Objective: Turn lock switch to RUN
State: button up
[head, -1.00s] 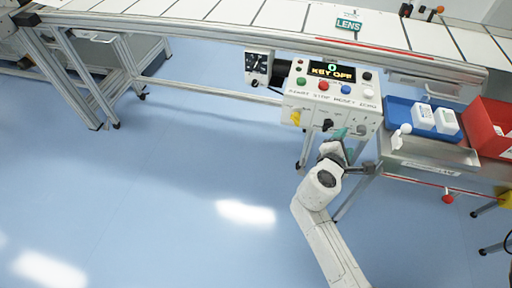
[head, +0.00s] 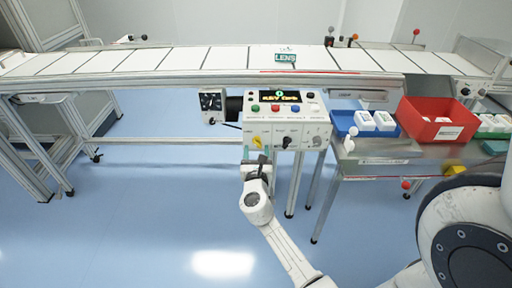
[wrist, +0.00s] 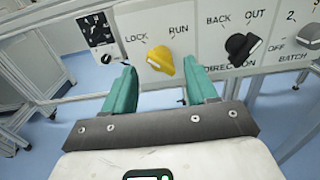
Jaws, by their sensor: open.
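The lock switch is a yellow knob (wrist: 161,60) on the front of the white control box, under the words LOCK and RUN. In the head view my gripper (head: 258,160) is just below and in front of the box.
A black direction knob (wrist: 240,48) sits right of the yellow knob, with a batch knob (wrist: 309,35) beyond. A dial box (head: 212,103) is left of the control box (head: 310,130). A red bin (head: 408,120) and blue tray (head: 343,118) stand to the right. The conveyor runs behind.

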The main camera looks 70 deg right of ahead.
aim_at(257, 146)
jog(key=shift+x, duration=1.6)
jog(key=shift+s+f, duration=0.1)
jog(key=c, duration=1)
